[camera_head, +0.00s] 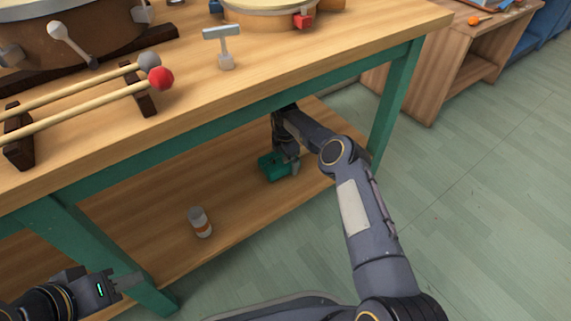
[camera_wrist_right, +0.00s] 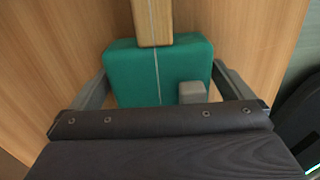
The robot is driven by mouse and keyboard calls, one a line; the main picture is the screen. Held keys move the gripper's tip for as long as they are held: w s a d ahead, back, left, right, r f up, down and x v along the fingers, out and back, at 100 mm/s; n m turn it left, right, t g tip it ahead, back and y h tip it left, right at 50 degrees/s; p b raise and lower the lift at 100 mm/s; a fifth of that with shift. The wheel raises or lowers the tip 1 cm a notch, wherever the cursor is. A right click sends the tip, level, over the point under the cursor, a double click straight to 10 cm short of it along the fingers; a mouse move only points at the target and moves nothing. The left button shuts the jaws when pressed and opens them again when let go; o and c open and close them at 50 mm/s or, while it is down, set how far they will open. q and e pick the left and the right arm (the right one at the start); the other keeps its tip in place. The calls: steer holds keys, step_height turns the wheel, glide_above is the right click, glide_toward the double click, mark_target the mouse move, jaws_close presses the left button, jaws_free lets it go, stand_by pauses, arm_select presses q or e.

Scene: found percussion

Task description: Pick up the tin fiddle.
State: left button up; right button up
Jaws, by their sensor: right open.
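The tin fiddle (camera_head: 271,168) is a teal tin body on the lower shelf of the workbench. In the right wrist view the tin fiddle (camera_wrist_right: 135,68) shows a wooden neck and a string running down its middle, with a small grey block near its lower edge. My right gripper (camera_head: 288,163) reaches in under the tabletop and is open. In the right wrist view its fingers stand on either side of the teal body; I cannot tell whether they touch it. My left gripper (camera_head: 127,284) is at the lower left, off the shelf; its finger gap is unclear.
Above are the tabletop (camera_head: 300,70), mallets (camera_head: 75,115), drums and a metal T-shaped piece (camera_head: 223,45). A green table leg (camera_head: 395,105) is right of my right arm. Open floor lies right.

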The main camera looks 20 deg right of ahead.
steer(key=shift+r, duration=0.1)
steer(key=c, duration=1)
